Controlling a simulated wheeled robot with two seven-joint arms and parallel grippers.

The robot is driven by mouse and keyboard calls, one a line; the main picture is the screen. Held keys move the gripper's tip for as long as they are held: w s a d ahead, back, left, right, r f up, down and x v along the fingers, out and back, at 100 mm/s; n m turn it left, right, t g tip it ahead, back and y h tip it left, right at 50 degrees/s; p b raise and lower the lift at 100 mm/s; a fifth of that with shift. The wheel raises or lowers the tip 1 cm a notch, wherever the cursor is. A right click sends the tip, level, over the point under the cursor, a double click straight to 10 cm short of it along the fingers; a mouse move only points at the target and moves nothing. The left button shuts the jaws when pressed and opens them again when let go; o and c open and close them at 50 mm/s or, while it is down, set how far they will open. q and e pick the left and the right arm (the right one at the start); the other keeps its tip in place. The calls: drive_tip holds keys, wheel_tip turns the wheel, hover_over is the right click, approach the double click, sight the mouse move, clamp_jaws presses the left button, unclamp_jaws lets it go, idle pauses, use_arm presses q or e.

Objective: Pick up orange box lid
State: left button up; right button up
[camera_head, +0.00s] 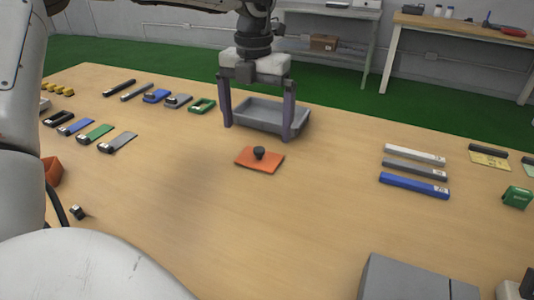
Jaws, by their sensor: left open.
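The orange box lid (258,161) lies flat on the wooden table near the middle of the head view. It is a flat orange plate with a dark round knob on top. My left gripper (257,132) points down above the table, behind the lid in the picture. Its two purple-grey fingers are wide apart with nothing between them but the view of a grey tray. An orange open box (53,171) is partly hidden behind my arm at the left edge. My right gripper is not in view.
The grey tray (304,124) stands just behind the lid. Several small tools and boxes lie at the back left. White, grey and blue bars (414,186) lie to the right. A grey block (405,280) stands at the front right. The table around the lid is clear.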

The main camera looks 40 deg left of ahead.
sight(257, 151)
use_arm(q)
wheel_tip(257, 151, down, 3)
drive_tip(key=shift+s+r, duration=0.1)
drive_tip(key=shift+s, duration=0.05)
drive_tip(key=shift+w+f+b, duration=0.15)
drive_tip(key=shift+f+b, duration=0.15)
drive_tip(key=shift+f, duration=1.05)
drive_tip(key=shift+w+f+b, duration=0.1)
drive_tip(key=shift+f+b, duration=0.2)
drive_tip(key=shift+f, duration=1.05)
drive_tip(key=c, duration=1.1)
